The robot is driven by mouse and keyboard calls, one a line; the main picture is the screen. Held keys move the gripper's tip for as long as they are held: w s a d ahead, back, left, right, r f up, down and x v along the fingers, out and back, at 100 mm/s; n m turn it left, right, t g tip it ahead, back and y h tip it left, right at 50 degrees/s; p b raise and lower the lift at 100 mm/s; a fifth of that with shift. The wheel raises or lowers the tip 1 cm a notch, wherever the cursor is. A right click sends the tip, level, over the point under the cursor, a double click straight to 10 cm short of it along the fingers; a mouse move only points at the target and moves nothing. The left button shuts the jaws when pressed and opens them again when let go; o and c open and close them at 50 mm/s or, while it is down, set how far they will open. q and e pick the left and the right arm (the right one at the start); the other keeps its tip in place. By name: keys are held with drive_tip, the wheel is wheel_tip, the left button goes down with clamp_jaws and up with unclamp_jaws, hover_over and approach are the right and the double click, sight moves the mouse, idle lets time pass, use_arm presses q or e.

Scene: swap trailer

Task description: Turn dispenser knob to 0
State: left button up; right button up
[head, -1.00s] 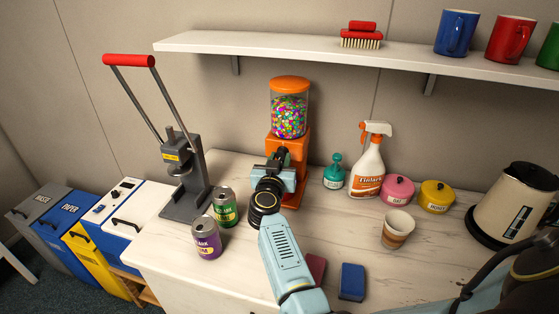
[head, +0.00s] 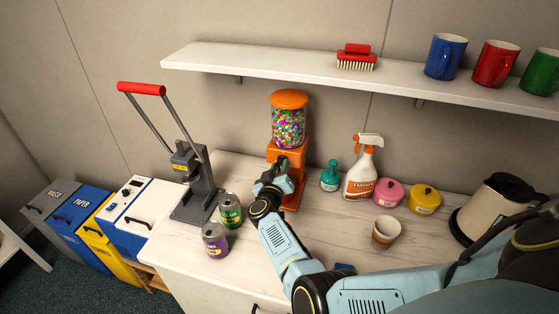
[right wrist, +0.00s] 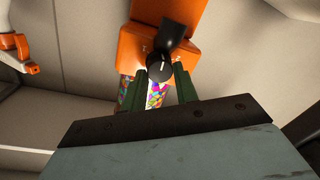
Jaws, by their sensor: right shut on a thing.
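The candy dispenser, with an orange lid and base (head: 297,156) and a clear globe of colourful candies (head: 288,127), stands at the back of the counter. My right gripper (head: 278,170) is at the front of its base and hides the knob in the head view. In the right wrist view, the round black knob (right wrist: 159,68) with a white pointer mark sits between the green fingertips of my right gripper (right wrist: 161,75). The gripper is shut on it. A black spout (right wrist: 177,30) is beside the knob. My left gripper is not in view.
A green can (head: 230,210) and a purple can (head: 215,239) stand left of my right arm, near the lever press (head: 194,198). A teal bottle (head: 330,177), spray bottle (head: 361,178) and paper cup (head: 385,231) stand to the right. A shelf (head: 300,69) runs above.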

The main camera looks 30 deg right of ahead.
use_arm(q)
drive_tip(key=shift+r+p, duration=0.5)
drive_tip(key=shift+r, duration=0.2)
use_arm(e)
drive_tip(key=shift+n, duration=0.5)
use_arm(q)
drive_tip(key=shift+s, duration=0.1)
use_arm(e)
drive_tip(key=o, duration=1)
drive_tip(key=shift+c, duration=0.2)
drive_tip(key=shift+a, duration=0.1)
